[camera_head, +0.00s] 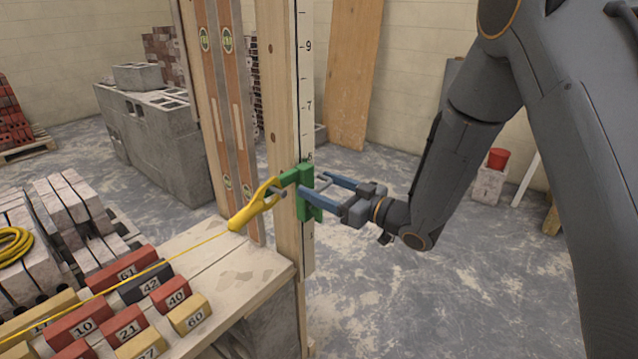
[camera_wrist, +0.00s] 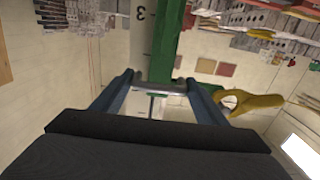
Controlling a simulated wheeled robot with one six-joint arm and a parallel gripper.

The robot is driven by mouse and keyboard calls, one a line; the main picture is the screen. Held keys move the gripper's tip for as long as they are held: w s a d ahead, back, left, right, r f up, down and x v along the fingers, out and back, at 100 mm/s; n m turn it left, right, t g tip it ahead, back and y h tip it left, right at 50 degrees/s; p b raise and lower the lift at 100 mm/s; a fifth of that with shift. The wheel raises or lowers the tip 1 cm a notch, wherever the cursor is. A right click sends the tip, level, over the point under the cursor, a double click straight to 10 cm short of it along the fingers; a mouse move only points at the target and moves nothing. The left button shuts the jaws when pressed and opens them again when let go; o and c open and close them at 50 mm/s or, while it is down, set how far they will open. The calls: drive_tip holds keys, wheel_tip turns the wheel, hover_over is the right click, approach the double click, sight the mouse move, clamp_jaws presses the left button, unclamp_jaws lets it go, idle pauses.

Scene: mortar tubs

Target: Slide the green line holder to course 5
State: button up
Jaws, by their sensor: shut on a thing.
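The green line holder (camera_head: 303,205) sits on the upright wooden post (camera_head: 284,100), partly hidden by my gripper. My gripper (camera_head: 318,187) reaches in from the right and is shut on the holder. The post's pale face has a scale (camera_head: 305,75); 9 and 7 show above the holder and a 1 below it. In the wrist view the green holder (camera_wrist: 205,105) lies between my blue fingers, with a 3 on the scale (camera_wrist: 142,25) beside it. Which mark the holder lines up with I cannot tell.
A yellow line block (camera_head: 255,205) hangs at the holder's left side, its yellow string running to the lower left. Two levels (camera_head: 230,90) stand left of the post. Numbered blocks (camera_head: 130,320) lie on the bench (camera_head: 225,265).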

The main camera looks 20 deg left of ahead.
drive_tip(key=shift+w+d, duration=0.25)
drive_tip(key=o, duration=1.2)
drive_tip(key=shift+o, duration=0.2)
drive_tip(key=shift+w+d, duration=0.1)
drive_tip(key=shift+d, duration=0.05)
drive_tip(key=shift+s+a, duration=0.2)
drive_tip(key=shift+a, duration=0.05)
drive_tip(key=shift+d, duration=0.15)
drive_tip(key=b+v, duration=0.1)
drive_tip(key=v, duration=0.6)
drive_tip(key=shift+s+d, duration=0.15)
drive_tip(key=shift+d, duration=0.05)
